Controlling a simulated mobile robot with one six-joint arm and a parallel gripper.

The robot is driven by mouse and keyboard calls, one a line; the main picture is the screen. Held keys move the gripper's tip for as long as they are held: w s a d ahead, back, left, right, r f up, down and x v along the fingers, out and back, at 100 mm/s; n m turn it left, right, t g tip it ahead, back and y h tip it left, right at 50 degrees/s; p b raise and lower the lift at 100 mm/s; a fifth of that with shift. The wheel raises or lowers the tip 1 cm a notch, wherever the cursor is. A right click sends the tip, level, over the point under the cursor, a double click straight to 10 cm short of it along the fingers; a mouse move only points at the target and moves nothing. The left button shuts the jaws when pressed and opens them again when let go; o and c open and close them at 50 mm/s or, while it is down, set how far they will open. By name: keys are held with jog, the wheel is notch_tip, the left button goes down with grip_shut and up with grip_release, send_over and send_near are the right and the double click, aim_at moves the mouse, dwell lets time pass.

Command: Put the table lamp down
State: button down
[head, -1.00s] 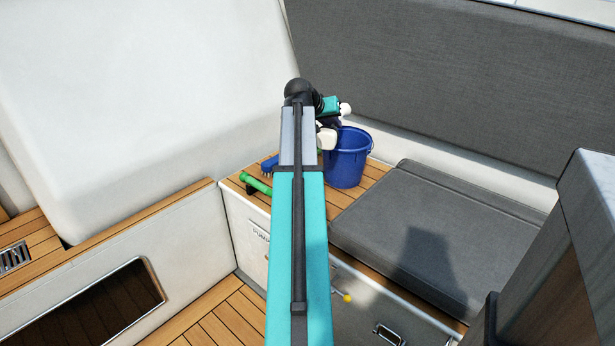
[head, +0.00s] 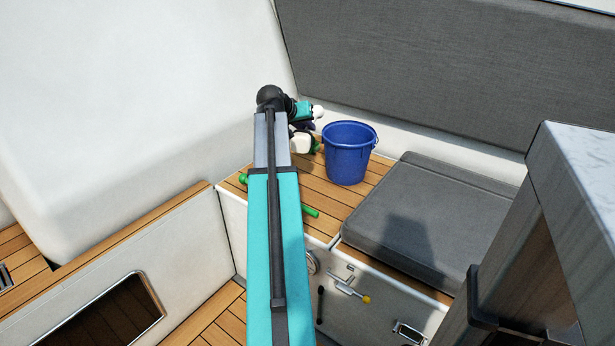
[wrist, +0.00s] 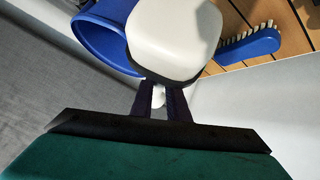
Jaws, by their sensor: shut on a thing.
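The table lamp shows as a white rounded head (wrist: 175,38) with a dark rim in the wrist view. My gripper (wrist: 162,98) is shut on it, with its dark fingers just below the white head. In the head view the lamp (head: 304,144) is a small white shape beside the end of my arm, left of the blue bucket and apart from it in the picture. My gripper's fingers are mostly hidden there behind my arm. The lamp's lower parts are hidden, and I cannot tell whether it touches the wooden seat (head: 328,188).
The blue bucket (head: 347,158) stands on the wooden seat, left of a grey cushion (head: 408,212). A blue brush (wrist: 249,46) lies on the planks. A green-handled item (head: 310,210) lies partly behind my arm. Some bare planks show in front of the bucket.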

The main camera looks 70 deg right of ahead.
notch_tip(320, 180, down, 9)
jog(key=b, duration=0.4)
jog(key=shift+w, duration=0.45)
jog(key=shift+r, duration=0.1)
jog(key=shift+f+b, duration=0.75)
jog(key=shift+f, duration=1.75)
jog(key=shift+f+b, duration=0.8)
jog(key=shift+f, duration=1.85)
jog(key=c, duration=1.7)
grip_release()
